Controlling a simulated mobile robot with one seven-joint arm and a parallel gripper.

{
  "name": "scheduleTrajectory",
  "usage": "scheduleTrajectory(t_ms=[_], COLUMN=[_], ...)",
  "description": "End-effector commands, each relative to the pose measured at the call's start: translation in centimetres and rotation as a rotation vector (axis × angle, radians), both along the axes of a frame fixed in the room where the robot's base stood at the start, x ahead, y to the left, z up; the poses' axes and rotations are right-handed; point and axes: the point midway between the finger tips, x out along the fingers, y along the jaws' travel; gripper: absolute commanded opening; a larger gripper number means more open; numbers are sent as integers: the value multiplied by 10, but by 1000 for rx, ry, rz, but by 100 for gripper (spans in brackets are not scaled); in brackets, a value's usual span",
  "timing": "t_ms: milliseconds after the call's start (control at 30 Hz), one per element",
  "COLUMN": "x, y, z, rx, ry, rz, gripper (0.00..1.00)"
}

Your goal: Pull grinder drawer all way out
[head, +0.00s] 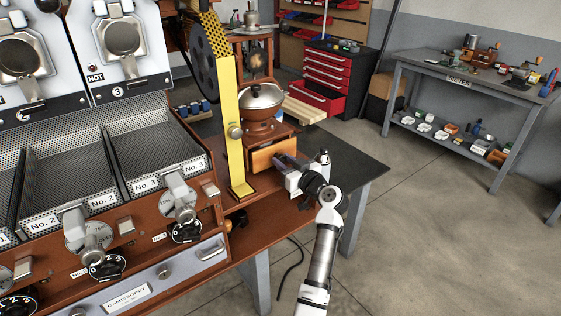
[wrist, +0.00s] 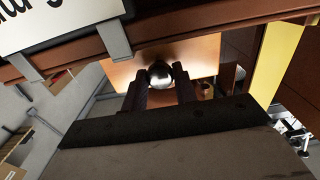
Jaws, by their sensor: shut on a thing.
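The grinder (head: 258,128) is a brown wooden box with a domed metal hopper, standing on the dark bench top beside the yellow post. Its drawer (head: 265,158) has a light orange-brown wooden front facing my arm, and that front also shows in the wrist view (wrist: 195,58). The drawer front looks to stand forward of the box, but I cannot tell how far. My gripper (head: 283,163) is at the drawer front. In the wrist view its two dark fingers are shut on the round metal drawer knob (wrist: 160,74), one on each side. In the head view the gripper hides the knob.
The roaster (head: 110,170) with its trays and knobs fills the left, and the yellow post (head: 232,130) rises close beside the grinder. Dark bench top (head: 350,165) is clear to the right. Open floor (head: 420,220) lies beyond. A grey workbench (head: 470,75) stands at the back right.

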Motion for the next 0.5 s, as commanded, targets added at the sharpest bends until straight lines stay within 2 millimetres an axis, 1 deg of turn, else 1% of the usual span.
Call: scheduleTrajectory(t_ms=[33, 200, 300, 400, 500], x=[-11, -48, -66, -76, -80], y=[-9, -37, -49, -56, -59], z=[-6, -6, -4, -2, -1], rx=[-1, 0, -1, -2, -1], ry=[-3, -5, -4, -3, -2], rz=[-5, -7, -6, -5, -3], gripper=[0, 0, 0, 0, 0])
